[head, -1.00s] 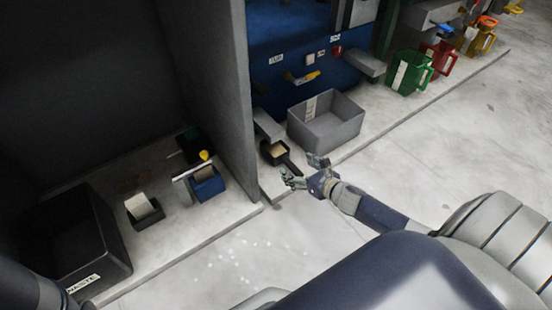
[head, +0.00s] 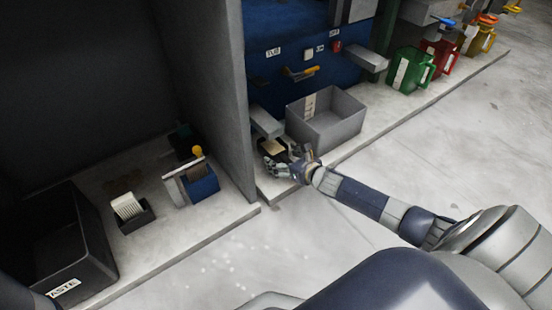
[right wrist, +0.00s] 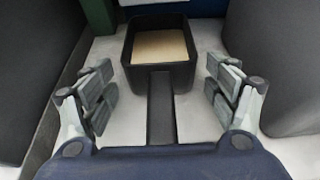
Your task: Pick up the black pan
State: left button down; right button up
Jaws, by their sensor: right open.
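The black pan (right wrist: 183,80) stands upright on the pale ledge in the right wrist view, with tan material inside. Its straight black handle (right wrist: 161,108) points back toward my wrist. My right gripper (right wrist: 160,88) is open, with one finger on each side of the handle and clear space between. In the head view the right gripper (head: 283,160) is at the pan (head: 271,147) and hides most of it, including the handle. My left gripper does not show.
A grey bin (head: 340,133) stands just right of the pan. A grey partition wall (head: 219,90) rises on its left, and a grey spout (head: 264,121) juts out behind it. Beyond the partition are a black waste bin (head: 90,270), a blue box (head: 200,185) and a small black tray (head: 143,219).

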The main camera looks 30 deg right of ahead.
jog(key=c, duration=1.1)
jog(key=shift+o, duration=0.2)
jog(key=shift+r, duration=0.15)
